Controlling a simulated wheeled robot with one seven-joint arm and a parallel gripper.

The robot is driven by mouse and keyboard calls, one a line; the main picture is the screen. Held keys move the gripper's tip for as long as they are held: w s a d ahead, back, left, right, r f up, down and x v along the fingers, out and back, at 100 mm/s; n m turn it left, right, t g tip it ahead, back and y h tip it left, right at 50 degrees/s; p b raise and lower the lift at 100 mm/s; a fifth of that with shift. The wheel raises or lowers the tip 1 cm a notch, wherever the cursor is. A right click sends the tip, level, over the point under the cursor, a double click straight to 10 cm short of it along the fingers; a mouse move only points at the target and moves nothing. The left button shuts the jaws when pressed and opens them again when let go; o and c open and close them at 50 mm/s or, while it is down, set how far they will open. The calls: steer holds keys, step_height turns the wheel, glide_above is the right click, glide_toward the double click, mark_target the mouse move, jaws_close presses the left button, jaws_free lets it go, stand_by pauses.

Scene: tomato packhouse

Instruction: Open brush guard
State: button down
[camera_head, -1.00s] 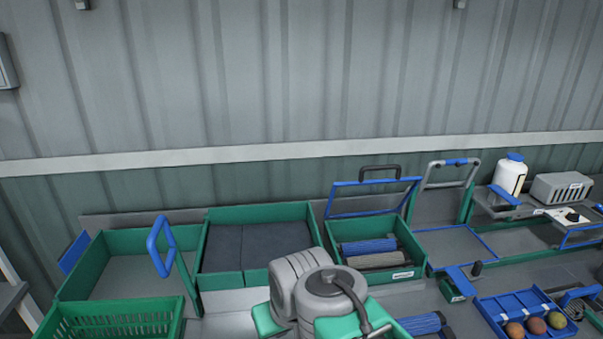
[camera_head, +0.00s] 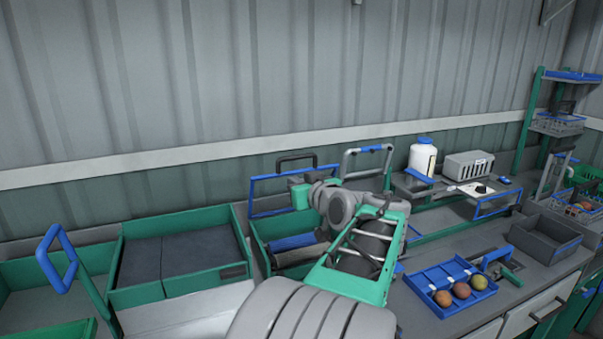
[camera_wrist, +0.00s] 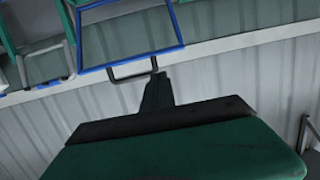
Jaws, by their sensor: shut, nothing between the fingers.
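The brush guard is a blue-edged frame (camera_head: 268,180) with a dark handle (camera_head: 297,158) on its upper edge. It stands raised above the green brush box (camera_head: 262,250), which holds blue and dark rollers (camera_head: 293,243). In the wrist view, the guard frame (camera_wrist: 130,61) and its dark handle (camera_wrist: 133,77) are upside down. My gripper (camera_wrist: 157,82) is shut and empty, its tip close to one end of the handle; I cannot tell whether they touch. In the head view my arm covers part of the box and guard, and the fingertips are not clear.
A grey-railed frame (camera_head: 346,163) stands right of the guard, with a white bottle (camera_head: 422,158) beyond. A blue tray (camera_head: 424,281) of round fruit lies on the right. On the left are a dark-padded green bin (camera_head: 190,284) and an upright blue loop handle (camera_head: 44,258).

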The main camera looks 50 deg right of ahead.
steer(key=s+d+r+h, duration=0.2)
steer(key=s+d, duration=0.3)
steer(key=p, duration=0.5)
glide_toward(298, 158)
steer(key=shift+m+t, duration=0.3)
steer(key=shift+m, duration=0.1)
steer(key=x, duration=0.6)
steer(key=shift+d+f, duration=0.1)
steer(key=shift+d, duration=0.05)
steer(key=shift+w+d+f, duration=0.1)
steer(key=shift+w+d, duration=0.05)
steer(key=shift+w, duration=0.2)
